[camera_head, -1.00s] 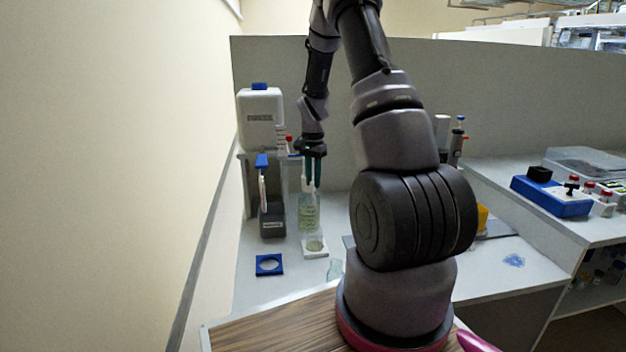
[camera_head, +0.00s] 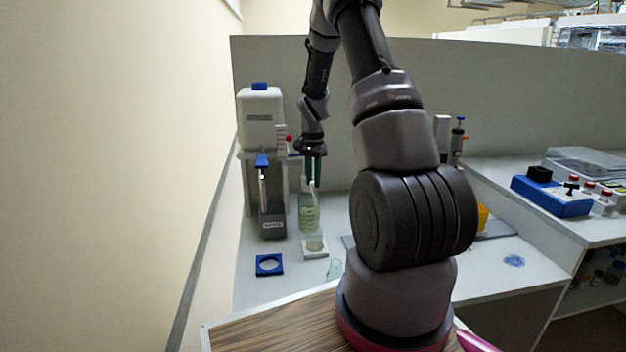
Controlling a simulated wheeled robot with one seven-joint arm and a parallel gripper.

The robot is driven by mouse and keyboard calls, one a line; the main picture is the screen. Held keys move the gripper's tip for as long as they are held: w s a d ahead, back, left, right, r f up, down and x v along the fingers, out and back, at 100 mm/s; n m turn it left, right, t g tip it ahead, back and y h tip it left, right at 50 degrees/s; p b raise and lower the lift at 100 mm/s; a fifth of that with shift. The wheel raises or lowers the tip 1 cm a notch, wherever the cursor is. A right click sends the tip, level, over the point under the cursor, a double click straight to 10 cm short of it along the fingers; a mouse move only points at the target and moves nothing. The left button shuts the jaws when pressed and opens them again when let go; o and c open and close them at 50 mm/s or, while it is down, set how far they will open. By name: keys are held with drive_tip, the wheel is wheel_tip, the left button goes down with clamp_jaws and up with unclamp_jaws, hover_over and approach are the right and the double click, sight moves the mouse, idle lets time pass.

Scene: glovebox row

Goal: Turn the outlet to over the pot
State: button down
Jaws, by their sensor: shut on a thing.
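My gripper (camera_head: 313,183) has dark green fingers pointing down, to the left of my arm's thick lower links. It is shut on a small pale piece, which I take to be the outlet (camera_head: 311,188); the fingers cover much of it. A clear bottle with pale green liquid (camera_head: 309,215) stands just below the fingers. In front of it a small glass pot (camera_head: 314,244) sits on a white square pad (camera_head: 315,255). Whether the outlet's tip is directly above the pot cannot be told from this angle.
A white tank with a blue cap (camera_head: 261,117) stands at left, with a blue-topped upright part (camera_head: 262,160) and dark base (camera_head: 272,227) below. A blue device (camera_head: 552,196) is at right. My arm hides the bench's middle.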

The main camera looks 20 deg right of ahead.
drive_tip(key=shift+a, duration=0.1)
drive_tip(key=a+m, duration=0.1)
drive_tip(key=w+a+m, duration=0.1)
drive_tip(key=m, duration=0.1)
drive_tip(key=a+m, duration=0.1)
drive_tip(key=shift+w+a+m, duration=0.15)
drive_tip(key=shift+w+m, duration=0.15)
drive_tip(key=shift+w, duration=0.1)
drive_tip(key=c, duration=0.7)
unclamp_jaws()
wheel_tip(320, 180, up, 11)
drive_tip(key=shift+f, duration=0.1)
